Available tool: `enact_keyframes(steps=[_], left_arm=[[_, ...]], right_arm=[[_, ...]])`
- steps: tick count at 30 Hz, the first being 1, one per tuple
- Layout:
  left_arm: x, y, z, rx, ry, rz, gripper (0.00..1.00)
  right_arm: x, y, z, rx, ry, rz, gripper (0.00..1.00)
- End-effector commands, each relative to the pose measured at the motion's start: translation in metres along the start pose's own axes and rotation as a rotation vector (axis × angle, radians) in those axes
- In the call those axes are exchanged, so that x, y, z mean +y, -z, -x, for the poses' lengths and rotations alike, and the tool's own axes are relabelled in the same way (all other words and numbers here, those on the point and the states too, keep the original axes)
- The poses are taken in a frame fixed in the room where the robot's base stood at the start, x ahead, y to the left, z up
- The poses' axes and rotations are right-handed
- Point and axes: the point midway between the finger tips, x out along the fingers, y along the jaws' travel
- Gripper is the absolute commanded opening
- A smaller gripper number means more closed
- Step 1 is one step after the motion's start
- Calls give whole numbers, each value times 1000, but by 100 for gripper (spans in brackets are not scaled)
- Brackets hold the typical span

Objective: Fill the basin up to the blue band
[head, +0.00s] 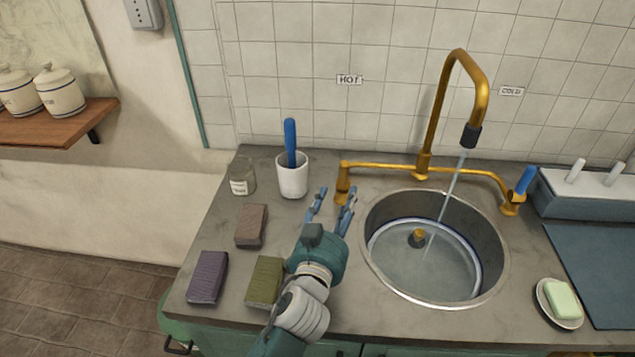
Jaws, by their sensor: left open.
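The round steel basin (497,285) is set in the grey counter and holds clear water (440,270). A blue band (481,256) runs around its inner wall close to the water's edge; I cannot tell the exact gap. A brass plug (418,238) shows in the basin. A thin stream (449,190) falls from the brass spout (471,135). The right, COLD-side valve has a blue lever (525,180); the left, HOT-side valve (343,182) shows no blue lever. My left gripper (335,204) is open and empty, beside the left valve. My right gripper is out of view.
A white cup (292,180) with a blue-handled item (290,140) and a small jar (242,178) stand behind left. Brown (252,226), purple (208,277) and green (264,282) blocks lie left of my arm. A soap dish (545,302) sits right of the basin.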

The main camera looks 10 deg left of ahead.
Motion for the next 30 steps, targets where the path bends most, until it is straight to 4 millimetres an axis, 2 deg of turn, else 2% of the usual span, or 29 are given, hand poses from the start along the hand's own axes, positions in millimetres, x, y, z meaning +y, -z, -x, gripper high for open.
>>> enact_keyframes(steps=[3, 8, 11, 21, 25, 30], left_arm=[[5, 0, -3, 29, -19, 149, 48], [7, 4, -10, 41, -28, 208, 48], [7, 6, -22, 40, -27, 207, 48], [8, 8, -85, 39, -26, 205, 48], [9, 8, -101, 39, -27, 205, 48], [9, 7, -110, 38, -26, 204, 48]], right_arm=[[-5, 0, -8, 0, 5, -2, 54], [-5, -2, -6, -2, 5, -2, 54], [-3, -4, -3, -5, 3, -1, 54], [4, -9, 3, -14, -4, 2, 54], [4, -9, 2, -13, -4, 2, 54], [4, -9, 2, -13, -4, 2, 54]])
